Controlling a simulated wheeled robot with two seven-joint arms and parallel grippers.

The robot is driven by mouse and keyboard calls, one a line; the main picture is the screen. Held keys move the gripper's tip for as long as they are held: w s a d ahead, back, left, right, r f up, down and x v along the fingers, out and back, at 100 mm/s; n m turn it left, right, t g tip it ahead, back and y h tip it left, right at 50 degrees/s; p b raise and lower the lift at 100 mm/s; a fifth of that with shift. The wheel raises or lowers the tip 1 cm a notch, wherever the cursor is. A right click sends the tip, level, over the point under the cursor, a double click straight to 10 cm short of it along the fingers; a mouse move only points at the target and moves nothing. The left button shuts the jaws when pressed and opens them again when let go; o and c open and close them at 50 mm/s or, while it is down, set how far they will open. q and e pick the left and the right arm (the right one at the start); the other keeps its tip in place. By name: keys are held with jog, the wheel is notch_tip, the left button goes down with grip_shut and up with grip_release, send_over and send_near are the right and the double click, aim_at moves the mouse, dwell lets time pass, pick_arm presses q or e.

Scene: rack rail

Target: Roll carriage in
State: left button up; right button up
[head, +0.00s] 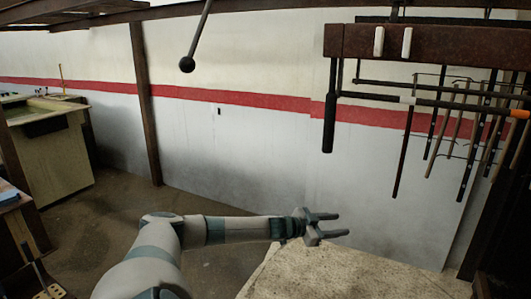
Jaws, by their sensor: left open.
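A rust-brown beam (450,46) with two white pegs (379,41) hangs at the upper right. Below it are black horizontal bars, one of them a long bar (385,97) with an orange band near its right end. A thick black handle-like rod (329,120) hangs down at the left end of the beam. Several thin dark and brown rods (438,125) hang at the right. I cannot tell for certain which part is the carriage. My left gripper (341,223) is open and empty, below and apart from the hanging rods, pointing right. My right gripper is not in view.
A pale stone-like surface (330,273) lies below my left gripper. A dark rod with a ball end (187,64) hangs at top centre. A post (145,100) stands before the white wall with a red stripe. A bench (50,160) stands left. Floor between is clear.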

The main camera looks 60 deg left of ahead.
pick_arm(q)
jog(key=s+r+m+t+h+b, duration=0.15)
jog(key=s+r, duration=0.25)
jog(key=r, duration=1)
jog(key=s+r+m+h+b, duration=0.15)
jog(key=s+r, duration=0.25)
jog(key=r, duration=1)
jog(key=s+d+r+n+b, duration=0.1)
jog(key=s+r, duration=0.3)
jog(key=s, duration=0.4)
jog(key=s+d+r+n+h+b, duration=0.1)
jog(key=s+d+r, duration=0.1)
jog(key=s+r, duration=0.3)
jog(key=s+d+r+n+b, duration=0.1)
jog(key=s+r, duration=0.4)
jog(key=s, duration=0.5)
jog(key=shift+s+d+h+b, duration=0.3)
jog(key=shift+d+h, duration=0.1)
jog(key=shift+d, duration=0.45)
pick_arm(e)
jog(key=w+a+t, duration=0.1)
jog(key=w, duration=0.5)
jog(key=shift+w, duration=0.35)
pick_arm(q)
jog(key=shift+w, duration=0.1)
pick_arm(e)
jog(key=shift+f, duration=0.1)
